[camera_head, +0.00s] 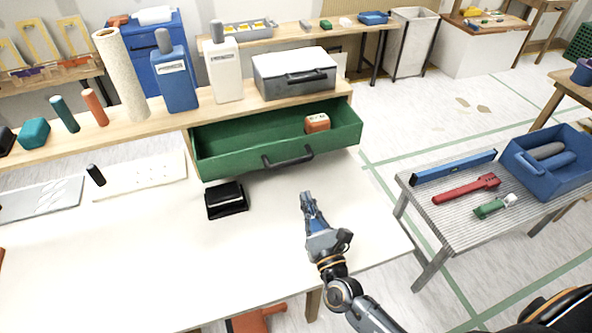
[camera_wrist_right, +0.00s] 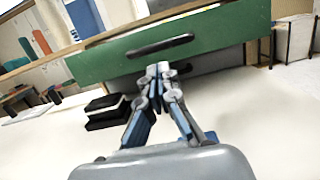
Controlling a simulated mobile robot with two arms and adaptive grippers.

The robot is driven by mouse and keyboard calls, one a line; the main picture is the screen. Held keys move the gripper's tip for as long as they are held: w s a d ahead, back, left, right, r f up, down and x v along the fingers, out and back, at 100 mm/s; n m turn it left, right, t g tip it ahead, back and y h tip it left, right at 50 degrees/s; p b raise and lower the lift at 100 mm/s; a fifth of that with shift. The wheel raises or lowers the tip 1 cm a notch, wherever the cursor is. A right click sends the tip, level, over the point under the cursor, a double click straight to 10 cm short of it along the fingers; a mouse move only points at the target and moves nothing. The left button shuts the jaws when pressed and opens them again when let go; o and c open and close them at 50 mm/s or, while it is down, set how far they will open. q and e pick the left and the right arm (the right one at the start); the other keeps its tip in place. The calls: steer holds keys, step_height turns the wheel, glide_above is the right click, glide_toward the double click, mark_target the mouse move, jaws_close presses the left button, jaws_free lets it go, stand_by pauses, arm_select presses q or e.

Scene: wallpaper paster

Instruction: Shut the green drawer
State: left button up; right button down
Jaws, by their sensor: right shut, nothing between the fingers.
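The green drawer (camera_head: 225,151) stands pulled out below the wooden shelf in the head view. Its dark handle (camera_head: 287,157) is on the front face, and an orange and white item (camera_head: 317,123) lies inside at the right. My right gripper (camera_head: 306,197) is shut and empty, in front of the drawer and to the right of the handle in the head view. In the right wrist view the shut fingertips (camera_wrist_right: 159,70) point toward the drawer front (camera_wrist_right: 215,35), with the handle (camera_wrist_right: 160,46) just beyond them. I cannot tell whether they touch it. My left gripper is not in view.
A black box (camera_head: 226,200) lies on the white table (camera_head: 150,260) left of my right gripper. A grey case (camera_head: 294,73) and bottles stand on the shelf above the drawer. A side table (camera_head: 412,193) with tools and a blue bin (camera_head: 545,180) is at the right.

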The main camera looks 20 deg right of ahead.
mark_target(293, 164)
steer(key=w, duration=0.2)
steer(key=w+r+p, duration=0.1)
steer(key=w, duration=0.2)
steer(key=w+p, duration=0.1)
steer(key=w, duration=0.2)
steer(key=shift+w+a+r, duration=0.1)
steer(key=shift+w+r, duration=0.1)
steer(key=shift+r, duration=0.05)
steer(key=w+b, duration=0.2)
steer(key=w, duration=0.2)
steer(key=w+b, duration=0.3)
steer(key=w, duration=0.1)
steer(key=w+b, duration=0.3)
steer(key=w, duration=0.1)
steer(key=shift+a+f, duration=0.2)
steer(key=shift+f, duration=0.05)
steer(key=shift+w+r, duration=0.15)
steer(key=shift+w, duration=0.1)
steer(key=shift+r, duration=0.4)
steer(key=shift+d+r, duration=0.1)
